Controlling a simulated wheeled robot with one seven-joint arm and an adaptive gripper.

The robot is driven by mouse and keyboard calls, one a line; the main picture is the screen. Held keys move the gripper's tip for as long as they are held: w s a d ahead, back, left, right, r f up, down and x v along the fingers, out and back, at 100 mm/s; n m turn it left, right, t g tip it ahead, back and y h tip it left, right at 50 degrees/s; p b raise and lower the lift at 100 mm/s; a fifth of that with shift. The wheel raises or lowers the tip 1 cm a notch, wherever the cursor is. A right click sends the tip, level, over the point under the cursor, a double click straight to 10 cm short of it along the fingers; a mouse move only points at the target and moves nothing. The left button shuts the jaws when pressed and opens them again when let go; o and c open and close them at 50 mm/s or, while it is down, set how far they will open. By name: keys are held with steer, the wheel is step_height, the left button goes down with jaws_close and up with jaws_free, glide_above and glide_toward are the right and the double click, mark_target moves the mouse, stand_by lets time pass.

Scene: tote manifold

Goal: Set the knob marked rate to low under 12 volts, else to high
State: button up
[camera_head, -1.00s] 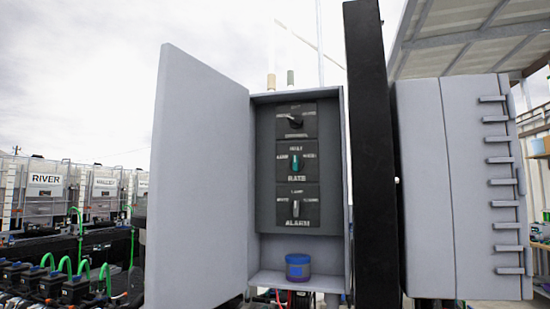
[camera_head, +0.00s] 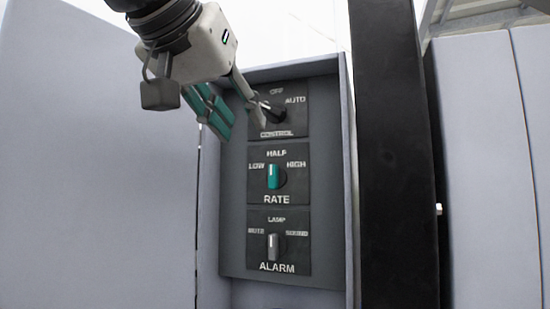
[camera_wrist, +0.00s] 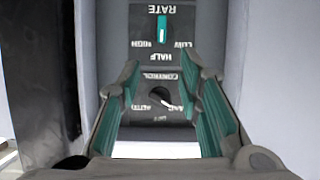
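The rate knob (camera_head: 274,177) is teal with a white pointer and sits on the middle black plate, marked LOW, HALF and HIGH. Its pointer stands upright toward HALF. It also shows upside down in the wrist view (camera_wrist: 162,30). My gripper (camera_head: 241,127) is in front of the upper left of the panel, above and left of the rate knob. In the wrist view its teal-padded fingers (camera_wrist: 160,72) are apart, with nothing held. The black control knob (camera_wrist: 162,97) appears between them; contact cannot be told. No voltage reading is legible in these frames.
The control knob's plate (camera_head: 295,122) is above the rate plate. The grey alarm knob (camera_head: 273,246) is below, pointing up to LAMP. The open cabinet door (camera_head: 95,170) stands left. A black post (camera_head: 397,160) stands right of the cabinet. Space before the lower panel is clear.

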mark_target(272, 165)
steer(key=x, duration=1.3)
steer(key=shift+w+r+b, duration=0.15)
steer(key=shift+w+b, duration=0.2)
steer(key=shift+b, duration=0.05)
jaws_close()
